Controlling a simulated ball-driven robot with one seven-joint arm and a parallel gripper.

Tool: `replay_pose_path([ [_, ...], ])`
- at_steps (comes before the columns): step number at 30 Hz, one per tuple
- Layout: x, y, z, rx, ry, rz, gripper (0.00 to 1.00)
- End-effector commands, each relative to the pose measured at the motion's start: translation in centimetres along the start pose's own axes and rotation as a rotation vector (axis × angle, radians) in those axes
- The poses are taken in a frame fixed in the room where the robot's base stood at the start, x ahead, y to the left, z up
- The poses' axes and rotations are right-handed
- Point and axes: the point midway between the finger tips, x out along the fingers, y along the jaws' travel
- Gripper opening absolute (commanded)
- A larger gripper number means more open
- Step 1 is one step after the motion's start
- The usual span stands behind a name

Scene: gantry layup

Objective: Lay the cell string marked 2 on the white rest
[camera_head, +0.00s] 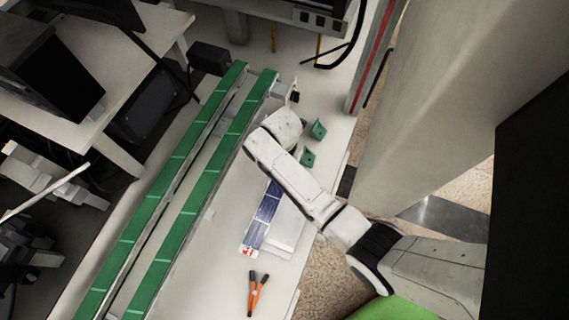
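A cell string (263,222), a blue strip with pale lines, lies on the white table. A red-and-white mark sits at its near end; its number is too small to read. A flat white piece (286,232) lies right beside it, and I cannot tell for sure if this is the white rest. My white arm crosses over the table and hides the far end of the strip. The arm's wrist is above the table, beyond the strip and close to the green rails. My gripper's fingers are hidden behind the wrist, so I cannot see whether they hold anything.
Two long green-topped rails (186,222) run along the table's left side. Orange-handled pliers (257,293) lie at the near end. Two small green brackets (318,130) (307,157) stand right of the wrist. A thick pale column (415,120) rises at the right.

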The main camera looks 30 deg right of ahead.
Motion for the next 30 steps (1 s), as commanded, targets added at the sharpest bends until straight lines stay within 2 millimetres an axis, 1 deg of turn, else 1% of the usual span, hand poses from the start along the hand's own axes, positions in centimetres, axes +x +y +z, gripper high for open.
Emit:
replay_pose_path([
  [11,1.0,0.0,0.0,0.000,0.001,-0.001,0.00],
  [12,0.9,0.0,0.0,0.000,0.000,-0.001,0.29],
  [19,0.9,0.0,0.0,0.000,0.000,-0.001,0.51],
  [26,0.8,0.0,0.0,0.000,0.000,-0.001,0.52],
  [30,-0.1,0.0,0.0,0.000,0.000,0.001,0.52],
])
